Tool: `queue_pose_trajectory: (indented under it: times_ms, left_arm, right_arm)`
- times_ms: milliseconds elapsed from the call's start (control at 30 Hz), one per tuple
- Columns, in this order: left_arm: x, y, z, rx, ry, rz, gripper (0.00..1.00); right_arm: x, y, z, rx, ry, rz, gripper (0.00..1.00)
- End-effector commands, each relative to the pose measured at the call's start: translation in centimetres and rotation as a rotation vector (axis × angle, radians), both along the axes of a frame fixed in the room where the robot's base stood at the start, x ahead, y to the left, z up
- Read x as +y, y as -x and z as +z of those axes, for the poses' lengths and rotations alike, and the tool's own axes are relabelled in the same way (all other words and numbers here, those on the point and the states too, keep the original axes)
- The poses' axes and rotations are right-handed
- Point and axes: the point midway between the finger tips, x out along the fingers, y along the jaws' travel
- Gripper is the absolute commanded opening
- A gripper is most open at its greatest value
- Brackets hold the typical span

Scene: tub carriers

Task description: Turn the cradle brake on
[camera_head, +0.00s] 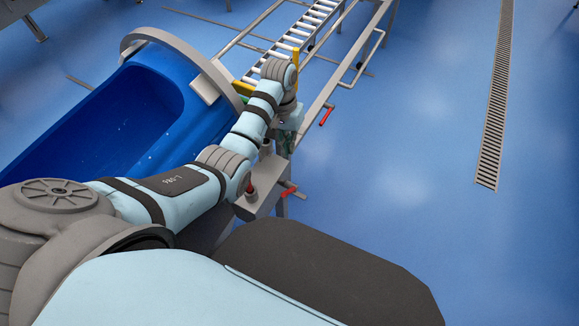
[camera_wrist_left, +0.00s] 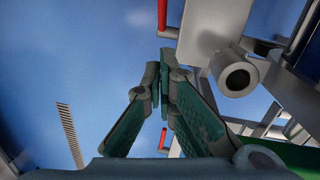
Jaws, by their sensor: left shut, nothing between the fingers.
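The blue tub (camera_head: 100,125) lies in the grey cradle, whose curved end plate (camera_head: 207,62) faces the conveyor. A small red-handled lever (camera_head: 289,189) sticks out beside a grey bracket (camera_head: 262,200) in front of my arm. Another red handle (camera_head: 326,116) is on the frame rail to the right. I cannot tell which one is the cradle brake. My left gripper (camera_head: 287,142) points down between these handles, shut and empty. In the left wrist view its green fingers (camera_wrist_left: 163,85) meet, with red handles above (camera_wrist_left: 162,14) and below (camera_wrist_left: 163,139) the tips. My right gripper is out of view.
A roller conveyor (camera_head: 305,34) with side rails runs away at the top. Grey frame parts, including a round tube end (camera_wrist_left: 238,77), are close beside the left fingers. Blue floor with a drain grate (camera_head: 495,100) is open on the right.

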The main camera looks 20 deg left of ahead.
Motion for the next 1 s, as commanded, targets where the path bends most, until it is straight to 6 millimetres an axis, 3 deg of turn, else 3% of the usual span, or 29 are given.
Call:
queue_pose_trajectory:
  times_ms: [500, 700, 1000]
  left_arm:
    - [-1.4, 0.9, -10.2, 0.002, -0.001, 0.004, 0.0]
    - [-1.8, 3.0, -11.6, -0.003, -0.001, 0.004, 0.0]
    - [-1.9, 3.5, -12.0, -0.003, -0.001, 0.005, 0.0]
  right_arm:
    - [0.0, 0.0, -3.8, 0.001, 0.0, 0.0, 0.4]
    - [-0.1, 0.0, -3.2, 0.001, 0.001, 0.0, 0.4]
    - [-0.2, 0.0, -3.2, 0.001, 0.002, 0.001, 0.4]
